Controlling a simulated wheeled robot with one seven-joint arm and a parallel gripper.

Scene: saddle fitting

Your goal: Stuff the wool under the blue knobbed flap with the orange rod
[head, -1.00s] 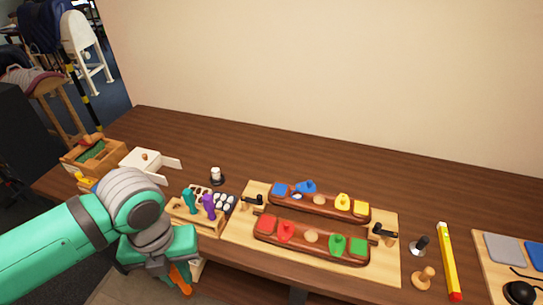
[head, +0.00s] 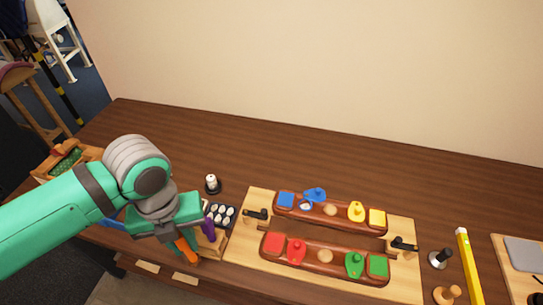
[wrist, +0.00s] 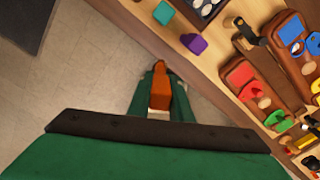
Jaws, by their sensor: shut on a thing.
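My gripper (head: 184,243) is shut on the orange rod (head: 188,253), which points downward in front of the tool rack. In the wrist view the rod (wrist: 161,85) stands out between the fingers over the floor, left of the table edge. The blue knobbed flap (head: 315,195) is on the far dark-red wooden piece, right of a blue square (head: 286,199). A small pale patch (head: 305,206), which looks like the wool, shows at the flap's lower left edge. The flap (wrist: 315,43) is at the wrist view's right edge. The rod is well apart from it.
The light board (head: 245,250) bears both wooden pieces and black clamps (head: 404,245). The near piece has red (head: 297,250) and green (head: 354,264) flaps. A yellow bar (head: 468,265) lies right. The back of the table is clear.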

